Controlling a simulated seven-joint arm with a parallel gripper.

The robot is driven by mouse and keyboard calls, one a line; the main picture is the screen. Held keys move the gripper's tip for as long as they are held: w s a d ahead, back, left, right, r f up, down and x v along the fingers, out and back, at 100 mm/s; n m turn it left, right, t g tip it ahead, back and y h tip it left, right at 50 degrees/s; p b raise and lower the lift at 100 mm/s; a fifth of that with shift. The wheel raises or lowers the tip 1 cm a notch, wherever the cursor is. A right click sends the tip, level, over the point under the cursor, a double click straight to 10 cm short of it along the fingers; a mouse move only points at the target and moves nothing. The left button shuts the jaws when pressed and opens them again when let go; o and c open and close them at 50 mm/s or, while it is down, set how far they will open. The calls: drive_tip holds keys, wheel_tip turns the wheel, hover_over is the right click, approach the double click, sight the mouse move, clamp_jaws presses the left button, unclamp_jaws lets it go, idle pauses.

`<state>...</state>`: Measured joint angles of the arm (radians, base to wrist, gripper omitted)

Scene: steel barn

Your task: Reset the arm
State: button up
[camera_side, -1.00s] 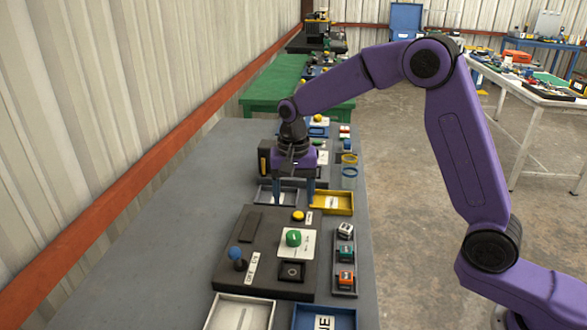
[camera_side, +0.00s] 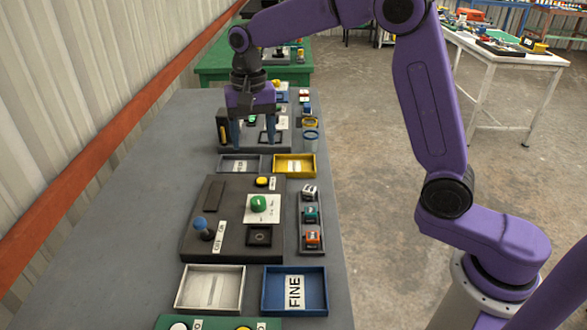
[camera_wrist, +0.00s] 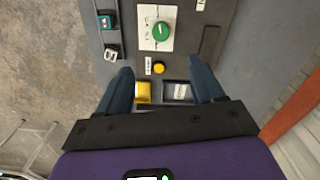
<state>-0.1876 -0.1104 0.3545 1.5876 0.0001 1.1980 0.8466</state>
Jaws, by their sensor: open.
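My purple arm reaches over the grey bench from the right in the side view. My gripper (camera_side: 253,132) is open and empty, pointing down above the far part of the bench, behind the grey and yellow trays. In the wrist view my gripper (camera_wrist: 168,82) shows its two blue-grey fingers spread wide with nothing between them touching. Beyond the fingertips in that view lies the dark control panel (camera_wrist: 185,50) with a green knob (camera_wrist: 163,31) and a yellow button (camera_wrist: 158,68). The same panel (camera_side: 222,236) shows in the side view.
A yellow tray (camera_side: 295,174) and a grey tray (camera_side: 240,170) lie behind the panel. A small rack (camera_side: 303,245) of blocks stands at its right. A white tray (camera_side: 181,303) and a blue tray (camera_side: 267,301) labelled FINE lie in front. The bench's left side (camera_side: 130,215) is clear.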

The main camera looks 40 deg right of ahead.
drive_tip(key=s+d+f+n, duration=0.1)
drive_tip(key=s+d+n, duration=0.1)
drive_tip(key=s+n, duration=0.4)
drive_tip(key=s+d+f+n, duration=0.1)
drive_tip(key=s+d+n, duration=0.2)
drive_tip(key=s, duration=1.3)
drive_tip(key=s+d+f+n, duration=0.2)
drive_tip(key=s+d+n, duration=0.1)
drive_tip(key=s+n, duration=0.6)
drive_tip(key=s, duration=0.2)
drive_tip(key=shift+s+d+n, duration=0.25)
drive_tip(key=shift+s+n, duration=0.15)
